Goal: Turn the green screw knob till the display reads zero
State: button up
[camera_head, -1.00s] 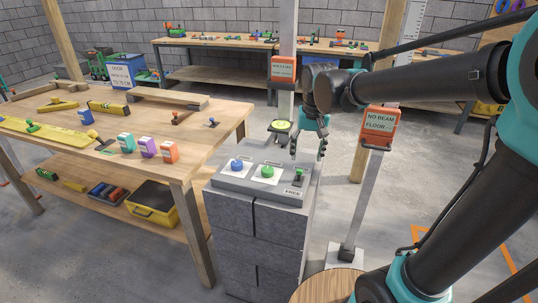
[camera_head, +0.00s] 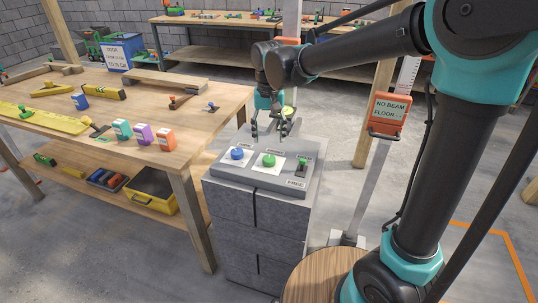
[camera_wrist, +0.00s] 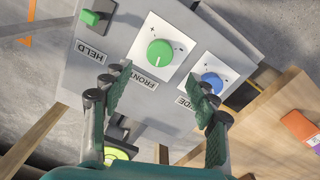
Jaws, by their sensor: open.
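The green screw knob (camera_head: 269,160) sits on a white square plate on top of the grey block pedestal. In the wrist view the green knob (camera_wrist: 160,52) has a pale pointer line, + and - marks, and a "FRONT" label. My gripper (camera_head: 269,131) is open and empty above the panel's back edge; in the wrist view its fingers (camera_wrist: 155,88) are spread, apart from the knob. An orange display (camera_head: 388,110) on a grey post reads "NO BEAM FLOOR", with a faint ending. Another orange display (camera_head: 289,41) is mostly hidden by my arm.
A blue knob (camera_head: 237,154) is beside the green one, labelled partly "IDE" in the wrist view. A green lever (camera_head: 303,165) stands right, near a "FREE" label. A yellow-green round disc (camera_head: 288,111) is behind the panel. The wooden workbench (camera_head: 205,130) stands left.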

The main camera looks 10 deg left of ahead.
aim_at(269, 158)
notch_tip(269, 158, down, 8)
jog(key=shift+f, duration=0.15)
jog(key=shift+c, duration=0.4)
jog(key=c, duration=1.1)
jog(key=shift+n, duration=3.4)
jog(key=o, duration=1.2)
